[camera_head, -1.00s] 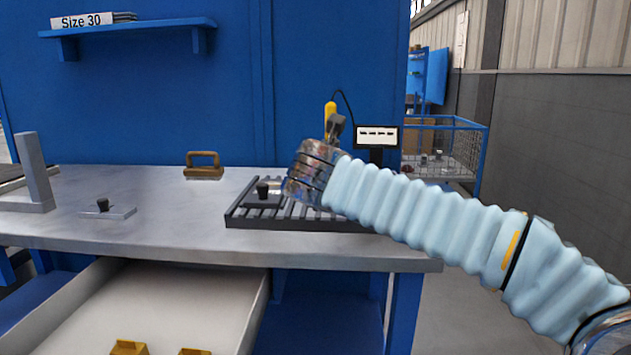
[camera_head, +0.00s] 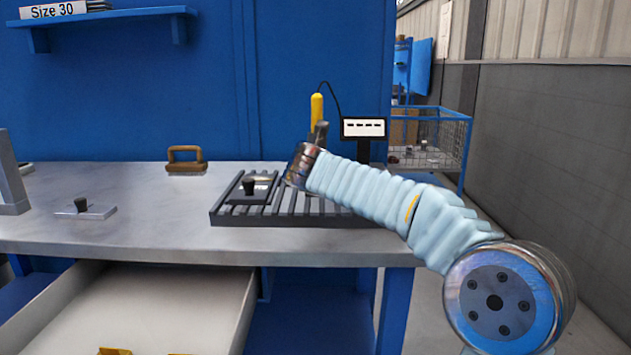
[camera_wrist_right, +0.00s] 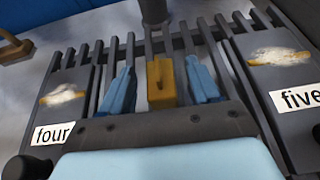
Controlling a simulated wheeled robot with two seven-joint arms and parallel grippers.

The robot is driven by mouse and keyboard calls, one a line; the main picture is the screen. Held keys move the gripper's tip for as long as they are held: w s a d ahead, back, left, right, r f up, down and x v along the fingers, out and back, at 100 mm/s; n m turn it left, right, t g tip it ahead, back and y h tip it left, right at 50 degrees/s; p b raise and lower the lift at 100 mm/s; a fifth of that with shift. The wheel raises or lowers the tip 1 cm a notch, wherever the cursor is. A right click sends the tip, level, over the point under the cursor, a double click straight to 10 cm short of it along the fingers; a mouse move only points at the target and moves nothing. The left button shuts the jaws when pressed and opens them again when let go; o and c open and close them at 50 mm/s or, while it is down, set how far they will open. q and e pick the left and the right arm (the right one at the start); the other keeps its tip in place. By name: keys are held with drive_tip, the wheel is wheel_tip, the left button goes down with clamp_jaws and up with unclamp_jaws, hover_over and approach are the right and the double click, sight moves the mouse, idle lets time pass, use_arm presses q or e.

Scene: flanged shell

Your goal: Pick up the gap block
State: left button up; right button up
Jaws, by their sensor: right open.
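In the right wrist view, a small yellow-brown block (camera_wrist_right: 161,85), which looks like the gap block, stands between two dark plates marked "four" (camera_wrist_right: 62,110) and "five" (camera_wrist_right: 285,85). My right gripper (camera_wrist_right: 160,72) is open, with one blue finger on each side of the block. I cannot tell whether the fingers touch it. In the head view, my right arm reaches over the slotted black rack (camera_head: 235,217) on the bench, and its wrist hides the block. My left gripper is not in view.
A dark plate with a black knob (camera_head: 249,187) lies on the rack's left part. A yellow tool (camera_head: 316,108) and a small display (camera_head: 363,128) stand behind the rack. A brown handle (camera_head: 185,160) lies on the bench (camera_head: 130,225). An open drawer (camera_head: 150,300) is below.

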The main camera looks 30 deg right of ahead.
drive_tip(key=shift+w+d+f, duration=0.2)
drive_tip(key=shift+w+d, duration=0.05)
drive_tip(key=shift+w, duration=0.1)
drive_tip(key=shift+c, duration=0.3)
clamp_jaws()
drive_tip(key=shift+r, duration=0.1)
